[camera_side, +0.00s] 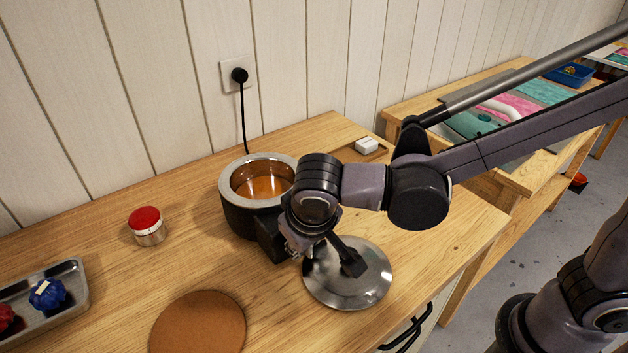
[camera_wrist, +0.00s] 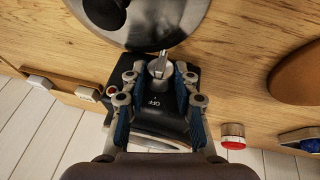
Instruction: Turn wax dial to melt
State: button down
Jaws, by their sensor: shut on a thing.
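The wax pot (camera_side: 232,210) is a dark round melter with a metal rim and amber liquid wax inside. Its dark control box (camera_side: 270,238) sticks out at the front, partly hidden by my gripper (camera_side: 303,243). In the wrist view, the control box face (camera_wrist: 150,110) reads "OFF" beside the silver wax dial (camera_wrist: 158,66). My gripper also shows in the wrist view (camera_wrist: 157,82), its blue-padded fingers on either side of the dial and shut on it. The "melt" mark cannot be made out.
A round metal lid (camera_side: 345,285) with a black handle lies by the gripper. A cork mat (camera_side: 197,322), a red-topped jar (camera_side: 147,226) and a metal tray (camera_side: 72,275) with red and blue pieces are at left. A black cord runs to the wall socket (camera_side: 238,74).

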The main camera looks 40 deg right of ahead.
jog(key=h, duration=0.2)
jog(key=a+h, duration=0.1)
jog(key=h, duration=0.1)
jog(key=shift+f+n, duration=0.2)
jog(key=shift+n, duration=0.2)
jog(key=shift+a+f+n+t+h, duration=0.1)
jog(key=shift+n+t+h, duration=0.1)
jog(key=shift+h, duration=0.8)
jog(key=shift+f+n+t+h, duration=0.1)
jog(key=shift+n+h, duration=0.1)
jog(key=shift+h, duration=0.8)
jog(key=c, duration=1)
grip_release()
jog(key=shift+r, duration=0.1)
notch_tip(320, 180, up, 10)
jog(key=shift+f, duration=0.1)
jog(key=shift+c, duration=0.2)
